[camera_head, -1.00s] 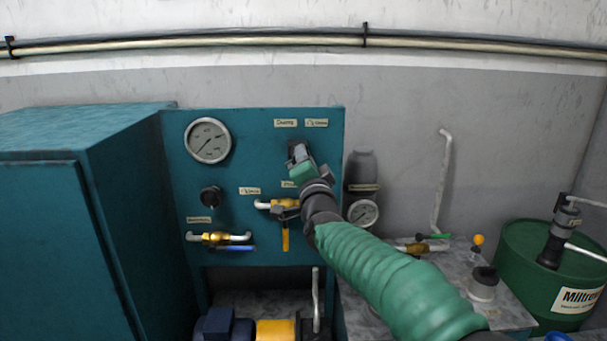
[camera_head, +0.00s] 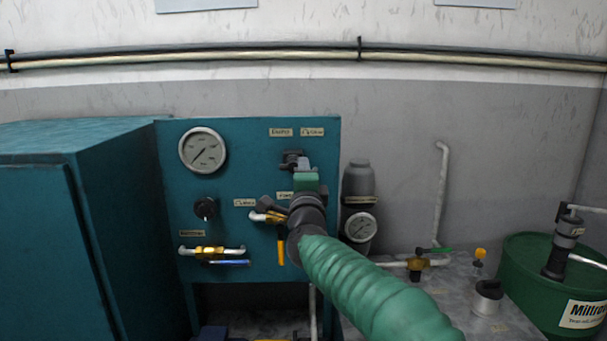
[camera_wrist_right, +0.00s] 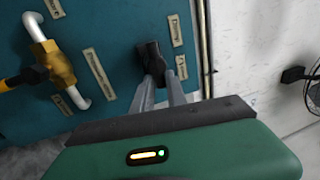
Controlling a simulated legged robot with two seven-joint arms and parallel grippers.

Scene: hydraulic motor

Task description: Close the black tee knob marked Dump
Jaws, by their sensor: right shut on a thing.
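The black tee knob (camera_head: 292,157) sits on the teal panel (camera_head: 250,165) below the Dump label (camera_head: 281,132). My right gripper (camera_head: 300,163) is at the knob, its green and black wrist just below it. In the right wrist view, the two grey fingers of my right gripper (camera_wrist_right: 161,84) reach up to the black knob (camera_wrist_right: 150,60) and are shut on it. The fingers hide part of the knob, so I cannot tell its exact angle. My left gripper is not in view.
A pressure gauge (camera_head: 203,150) and a round black knob (camera_head: 205,208) are on the panel's left. A brass valve with a blue handle (camera_head: 208,252) is below. A yellow-handled valve (camera_head: 281,240) is close under my wrist. A dark cylinder (camera_head: 358,185) stands right of the panel.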

